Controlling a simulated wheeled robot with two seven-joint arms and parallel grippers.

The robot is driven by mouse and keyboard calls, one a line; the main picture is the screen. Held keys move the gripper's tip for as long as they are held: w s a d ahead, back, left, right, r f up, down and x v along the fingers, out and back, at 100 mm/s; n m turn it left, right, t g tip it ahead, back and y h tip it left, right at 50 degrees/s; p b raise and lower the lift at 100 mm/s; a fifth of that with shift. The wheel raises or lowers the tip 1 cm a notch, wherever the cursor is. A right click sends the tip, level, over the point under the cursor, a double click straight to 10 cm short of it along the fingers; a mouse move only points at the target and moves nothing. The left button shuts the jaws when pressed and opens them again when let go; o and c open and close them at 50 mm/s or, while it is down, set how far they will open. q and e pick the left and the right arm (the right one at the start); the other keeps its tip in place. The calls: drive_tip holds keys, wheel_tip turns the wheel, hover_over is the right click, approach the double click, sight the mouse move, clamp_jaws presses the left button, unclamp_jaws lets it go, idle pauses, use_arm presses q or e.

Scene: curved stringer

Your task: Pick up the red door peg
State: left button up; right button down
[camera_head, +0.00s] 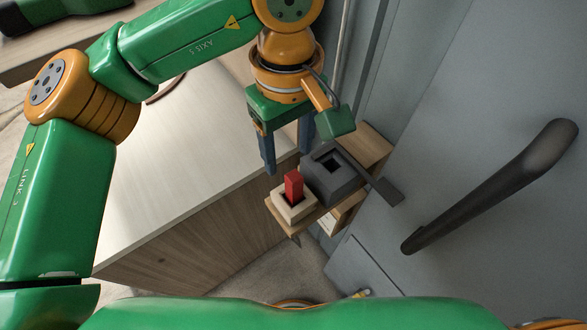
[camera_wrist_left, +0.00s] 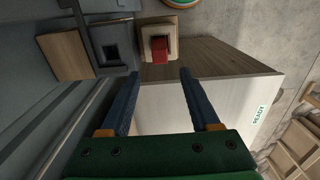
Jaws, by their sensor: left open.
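The red door peg (camera_head: 293,184) stands upright in a small pale wooden block (camera_head: 284,213). In the left wrist view the peg (camera_wrist_left: 159,52) shows near the top middle, in its pale block (camera_wrist_left: 172,30). My left gripper (camera_head: 288,160) is open and empty, its two blue fingers apart. In the left wrist view the fingertips of the left gripper (camera_wrist_left: 158,75) lie to either side of the peg's line, with the peg just beyond them, not between them. My right gripper is not in view.
A dark grey block with a square hole (camera_head: 345,181) stands beside the peg's block on a small wooden shelf (camera_head: 375,148). A grey door (camera_head: 480,90) with a dark handle (camera_head: 490,190) is at right. A pale-topped cabinet (camera_head: 200,140) is at left.

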sight(294, 176)
use_arm(q)
drive_tip(key=shift+s+d+f+p, duration=0.2)
drive_tip(key=shift+s+f+p, duration=0.55)
drive_tip(key=shift+s+f, duration=0.2)
drive_tip(key=f, duration=0.2)
drive_tip(key=f+p, duration=0.1)
drive_tip(key=f, duration=0.1)
drive_tip(key=shift+w+d, duration=0.2)
drive_tip(key=shift+w, duration=0.1)
drive_tip(key=shift+w+f, duration=0.1)
drive_tip(key=shift+f, duration=0.05)
clamp_jaws()
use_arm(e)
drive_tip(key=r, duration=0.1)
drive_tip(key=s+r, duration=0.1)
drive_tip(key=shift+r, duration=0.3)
